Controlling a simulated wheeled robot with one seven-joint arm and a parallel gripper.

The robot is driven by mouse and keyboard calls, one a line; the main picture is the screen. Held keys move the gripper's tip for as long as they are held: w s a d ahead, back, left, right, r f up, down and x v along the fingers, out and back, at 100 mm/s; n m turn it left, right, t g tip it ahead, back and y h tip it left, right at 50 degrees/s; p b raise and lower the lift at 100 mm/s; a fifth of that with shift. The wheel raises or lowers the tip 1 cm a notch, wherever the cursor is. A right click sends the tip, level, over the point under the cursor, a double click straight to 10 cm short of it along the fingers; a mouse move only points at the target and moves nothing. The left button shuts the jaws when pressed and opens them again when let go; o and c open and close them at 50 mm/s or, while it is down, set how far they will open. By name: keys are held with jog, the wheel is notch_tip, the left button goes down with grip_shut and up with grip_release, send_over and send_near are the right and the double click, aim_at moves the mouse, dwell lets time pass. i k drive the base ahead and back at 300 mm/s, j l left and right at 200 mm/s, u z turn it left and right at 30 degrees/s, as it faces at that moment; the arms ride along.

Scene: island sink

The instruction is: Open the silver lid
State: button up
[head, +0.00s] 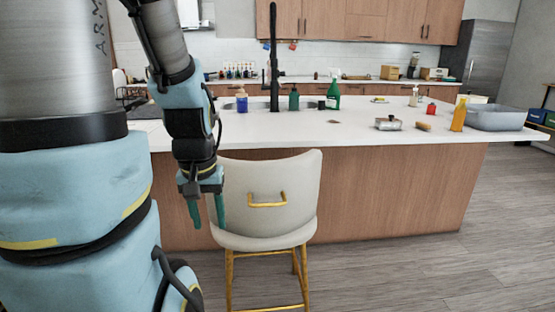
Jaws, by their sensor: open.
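A small silver pot or tin (388,123) sits on the white island counter, right of the middle, near the front edge. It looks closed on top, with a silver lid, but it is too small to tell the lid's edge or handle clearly. My gripper (207,210) hangs down in front of the island, left of the white chair. Its two green fingers are apart and empty. It is below counter height and far to the left of the silver pot.
A white chair (268,185) with a yellow handle stands before the island. On the counter (300,130) are a black faucet (273,60), several bottles, an orange bottle (459,115) and a grey basin (495,118). Open floor (420,275) lies at right.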

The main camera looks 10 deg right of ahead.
aim_at(391, 119)
jog(key=l+u, duration=0.2)
jog(key=l, duration=0.4)
jog(key=l+u, duration=0.15)
jog(key=l, duration=0.45)
jog(key=l+u, duration=0.2)
jog(key=l, duration=0.4)
jog(key=k+l+u, duration=0.15)
jog(key=l, duration=0.4)
jog(key=k+l+u, duration=0.2)
jog(key=l, duration=0.35)
jog(key=i+l, duration=0.05)
jog(key=i, duration=0.05)
